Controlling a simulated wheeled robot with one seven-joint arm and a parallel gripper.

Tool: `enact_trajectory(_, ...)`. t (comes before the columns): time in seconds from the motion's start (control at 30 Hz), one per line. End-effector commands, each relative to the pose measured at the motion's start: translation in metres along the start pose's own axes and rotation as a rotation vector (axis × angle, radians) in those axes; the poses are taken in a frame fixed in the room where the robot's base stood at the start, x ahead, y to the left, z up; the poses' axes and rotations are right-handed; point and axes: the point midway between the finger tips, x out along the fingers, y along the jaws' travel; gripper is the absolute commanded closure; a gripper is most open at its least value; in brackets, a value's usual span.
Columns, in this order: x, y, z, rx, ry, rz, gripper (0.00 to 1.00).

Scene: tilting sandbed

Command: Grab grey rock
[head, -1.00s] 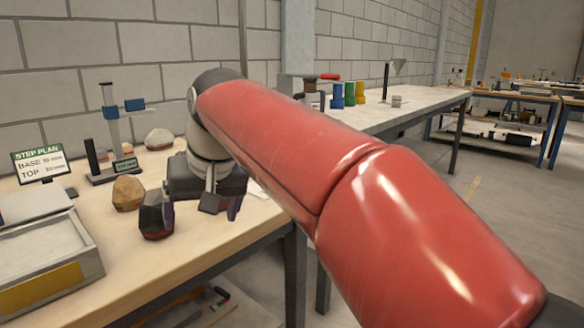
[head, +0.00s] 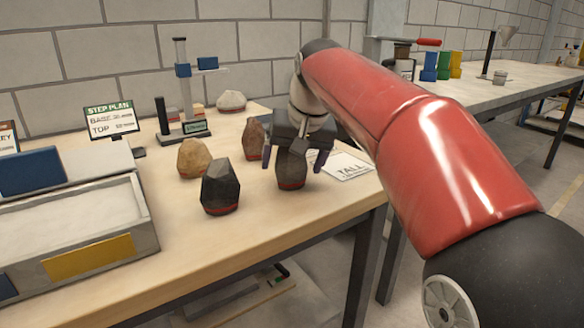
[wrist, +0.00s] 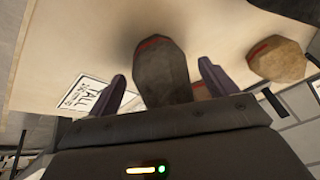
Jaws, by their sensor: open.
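A grey-brown rock (head: 290,170) with a red band stands on the wooden bench under my gripper (head: 293,163). In the wrist view the rock (wrist: 160,75) is between my two open fingers (wrist: 161,78), with a gap on each side and nothing gripped. A charcoal-grey rock (head: 220,187), also red-banded, stands to the left and nearer the camera. A tan rock (head: 193,158) and a reddish-brown rock (head: 253,138) stand behind it. A pale rock (head: 231,101) lies farther back.
A printed card marked TALL (head: 345,165) lies right of the gripper. A grey tray (head: 75,225) fills the bench's left side. A height gauge (head: 182,90) and a step plan sign (head: 112,120) stand behind. The bench's front edge is close.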

Motion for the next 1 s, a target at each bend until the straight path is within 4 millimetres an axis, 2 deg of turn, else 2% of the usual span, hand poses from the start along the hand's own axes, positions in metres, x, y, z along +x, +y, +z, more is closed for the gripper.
enact_trajectory(0.23, 0.0018, -0.0001, -0.0002, 0.0, 0.001, 0.0, 0.15)
enact_trajectory(0.73, 0.0015, -0.0002, -0.0001, 0.0, 0.001, 0.0, 0.8)
enact_trajectory(1.0, -0.0008, -0.0005, -0.001, 0.0, 0.004, -0.001, 0.8)
